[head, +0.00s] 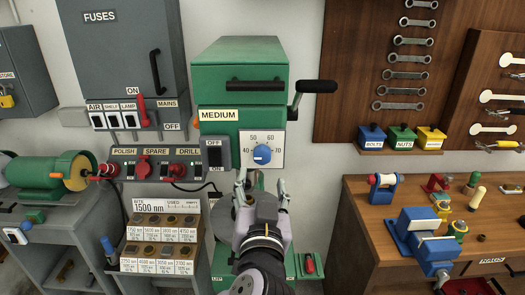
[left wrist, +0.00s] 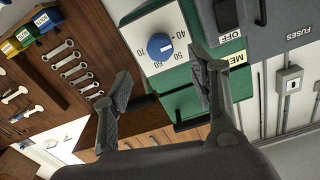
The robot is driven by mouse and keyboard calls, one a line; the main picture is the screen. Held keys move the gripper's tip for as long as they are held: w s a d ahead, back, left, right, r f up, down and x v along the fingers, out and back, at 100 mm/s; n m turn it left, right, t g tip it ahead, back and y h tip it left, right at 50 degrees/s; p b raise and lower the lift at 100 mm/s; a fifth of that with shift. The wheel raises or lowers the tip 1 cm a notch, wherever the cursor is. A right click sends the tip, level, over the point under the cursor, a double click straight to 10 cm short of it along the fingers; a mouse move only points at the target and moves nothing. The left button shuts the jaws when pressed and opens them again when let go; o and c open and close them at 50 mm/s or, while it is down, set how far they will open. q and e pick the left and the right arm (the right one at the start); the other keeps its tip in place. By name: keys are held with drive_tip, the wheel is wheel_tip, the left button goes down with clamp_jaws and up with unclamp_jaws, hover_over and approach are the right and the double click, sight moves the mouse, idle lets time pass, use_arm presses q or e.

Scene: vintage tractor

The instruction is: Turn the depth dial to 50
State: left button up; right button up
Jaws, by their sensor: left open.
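The depth dial is a blue knob (head: 262,153) on a white plate (head: 275,141) on the front of the green drill press. The plate reads 40, 50, 60 and 70. I cannot tell exactly which number the knob points to. In the left wrist view the knob (left wrist: 160,46) appears beyond the fingers, with the picture turned over. My left gripper (head: 262,183) is just below the dial in the head view. Its two fingers are spread and empty, apart from the knob; they also show in the left wrist view (left wrist: 163,80). My right gripper is not in view.
A black-handled crank (head: 316,87) sticks out at the drill's right. An OFF/ON switch (head: 215,158) sits left of the dial plate. A bit rack (head: 160,240) stands lower left. A wooden bench (head: 375,225) with a blue vise (head: 420,235) stands at the right.

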sight(262, 160)
use_arm(q)
drive_tip(key=w+p, duration=0.3)
drive_tip(key=w, duration=0.6)
drive_tip(key=shift+w+r+p, duration=0.1)
drive_tip(key=shift+p, duration=0.2)
drive_tip(key=shift+w, duration=0.4)
drive_tip(key=c, duration=1.2)
drive_tip(key=shift+o, duration=0.2)
